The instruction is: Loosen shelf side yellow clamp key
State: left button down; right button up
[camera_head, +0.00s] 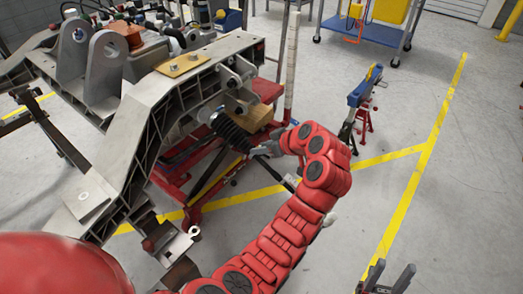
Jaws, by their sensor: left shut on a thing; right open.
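My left gripper (258,150), on the red arm that curves in from the lower left, is beside the right end of the large grey chassis (130,125). It is shut on a small part just below the black ribbed piece (230,131); the fingers hide most of that part, and I cannot tell for sure whether it is the clamp key. A tan-yellow plate (183,66) lies on top of the chassis, and a yellowish block (256,118) sits near its end. No clearly yellow key can be made out. My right gripper (388,279) is open and empty at the bottom right.
A red stand (190,190) is under the chassis end. A blue stand with a yellow tip (365,86) is to the right of my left arm. A blue cart (372,32) is at the back. The floor with yellow lines (420,165) is clear at right.

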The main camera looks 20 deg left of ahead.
pick_arm(q)
jog(key=shift+f, duration=0.1)
dwell(0.4)
jog(key=c, duration=0.6)
grip_release()
jog(key=shift+o, duration=0.2)
jog(key=shift+s+d+r+p, duration=0.1)
jog(key=shift+d+r+p, duration=0.25)
jog(key=shift+r+p, duration=0.15)
jog(key=p+v, duration=1)
jog(key=v, duration=0.6)
jog(key=shift+p, duration=0.4)
jog(key=shift+d+f, duration=0.1)
